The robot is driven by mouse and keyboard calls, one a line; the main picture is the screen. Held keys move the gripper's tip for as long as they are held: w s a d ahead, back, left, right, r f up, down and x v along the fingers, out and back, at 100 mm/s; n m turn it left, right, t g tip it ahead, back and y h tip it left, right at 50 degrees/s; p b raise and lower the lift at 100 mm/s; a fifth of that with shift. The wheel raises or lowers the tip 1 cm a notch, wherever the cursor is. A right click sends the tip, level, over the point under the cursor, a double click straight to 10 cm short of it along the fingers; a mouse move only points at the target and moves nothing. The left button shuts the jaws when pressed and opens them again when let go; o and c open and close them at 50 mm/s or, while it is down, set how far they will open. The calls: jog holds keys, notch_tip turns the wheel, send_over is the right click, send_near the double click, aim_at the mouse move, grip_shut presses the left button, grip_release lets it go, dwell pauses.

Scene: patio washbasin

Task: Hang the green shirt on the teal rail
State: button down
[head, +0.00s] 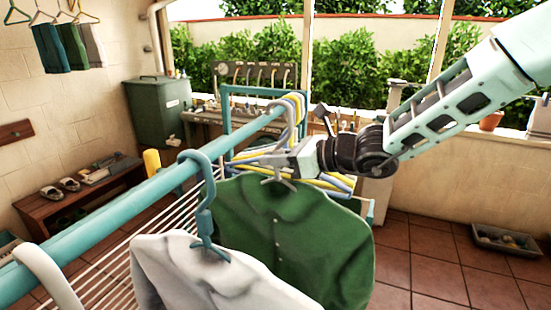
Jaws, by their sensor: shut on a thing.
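The green shirt (300,240) hangs upright from a pale hanger to the right of the teal rail (120,206). My gripper (283,166) is shut on the top of this hanger, just above the collar. The gripper comes in from the right and covers most of the hook, so I cannot tell whether the hook touches the rail. The rail runs from the lower left to the upper middle.
A white shirt (200,275) on a teal hanger (205,205) hangs from the rail in front of the green shirt. Several empty hangers (295,112) crowd the rail's far end. A white drying rack (105,265) stands below.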

aim_at(256, 173)
jog(key=shift+a, duration=0.15)
jog(key=shift+w+a+b, duration=0.2)
jog(key=shift+w+a, duration=0.05)
jog(key=shift+a, duration=0.4)
jog(key=shift+w+a+b, duration=0.25)
jog(key=shift+a, duration=0.4)
jog(key=shift+w+a+b, duration=0.2)
jog(key=shift+w+a, duration=0.05)
jog(key=shift+a, duration=0.4)
jog(key=shift+f+b, duration=0.2)
jog(key=shift+b, duration=0.1)
jog(key=shift+f+b, duration=1.05)
jog(key=shift+b, duration=0.1)
